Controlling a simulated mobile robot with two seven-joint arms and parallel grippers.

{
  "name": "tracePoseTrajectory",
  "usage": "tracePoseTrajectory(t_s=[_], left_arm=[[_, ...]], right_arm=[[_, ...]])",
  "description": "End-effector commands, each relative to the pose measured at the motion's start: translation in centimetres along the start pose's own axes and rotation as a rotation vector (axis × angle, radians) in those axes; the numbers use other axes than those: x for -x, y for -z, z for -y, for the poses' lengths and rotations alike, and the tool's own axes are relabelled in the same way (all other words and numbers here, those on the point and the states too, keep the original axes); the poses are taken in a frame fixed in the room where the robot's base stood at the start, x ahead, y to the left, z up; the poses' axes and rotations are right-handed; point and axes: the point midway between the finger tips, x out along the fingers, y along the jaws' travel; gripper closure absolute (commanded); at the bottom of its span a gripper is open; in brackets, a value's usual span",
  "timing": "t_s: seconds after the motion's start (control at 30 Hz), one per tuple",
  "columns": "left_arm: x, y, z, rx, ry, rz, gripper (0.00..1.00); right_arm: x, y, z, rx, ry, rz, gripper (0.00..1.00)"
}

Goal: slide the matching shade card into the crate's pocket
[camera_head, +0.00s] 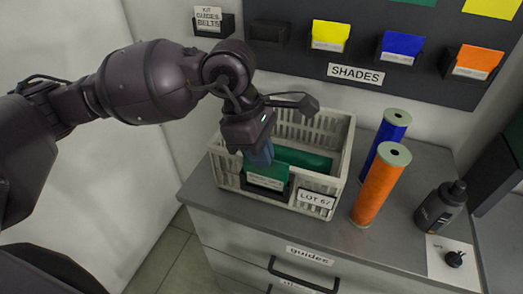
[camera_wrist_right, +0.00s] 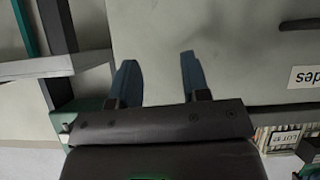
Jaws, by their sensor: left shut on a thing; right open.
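My left gripper (camera_head: 262,154) is shut on a green shade card (camera_head: 268,171) with a white label strip along its lower part. It holds the card at the front wall of the cream crate (camera_head: 341,143), which is tagged LOT 67. The card's lower part is at the dark pocket (camera_head: 283,195) on that wall; I cannot tell how deep it sits. A green item (camera_head: 303,157) lies inside the crate. My right gripper shows in the right wrist view (camera_wrist_right: 159,78), open and empty, in front of the grey cabinet.
A dark panel (camera_head: 288,50) above holds yellow (camera_head: 330,33), blue (camera_head: 401,45) and orange (camera_head: 476,59) cards, with an empty pocket (camera_head: 268,34) at left. Blue (camera_head: 391,128) and orange (camera_head: 381,187) spools and a dark bottle (camera_head: 440,207) stand right of the crate.

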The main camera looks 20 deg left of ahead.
Motion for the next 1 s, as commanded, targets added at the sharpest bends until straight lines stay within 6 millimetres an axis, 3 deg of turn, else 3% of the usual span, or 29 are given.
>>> tracePoseTrajectory(t_s=[0.67,1.0], left_arm=[[-0.9,0.3,0.0,0.000,0.000,0.000,1.00],[-1.4,0.4,0.0,0.000,0.001,0.000,1.00]], right_arm=[[-0.7,-0.1,0.2,0.001,0.003,-0.008,0.57],[-0.5,-1.6,0.2,-0.001,0.001,0.014,0.57]])
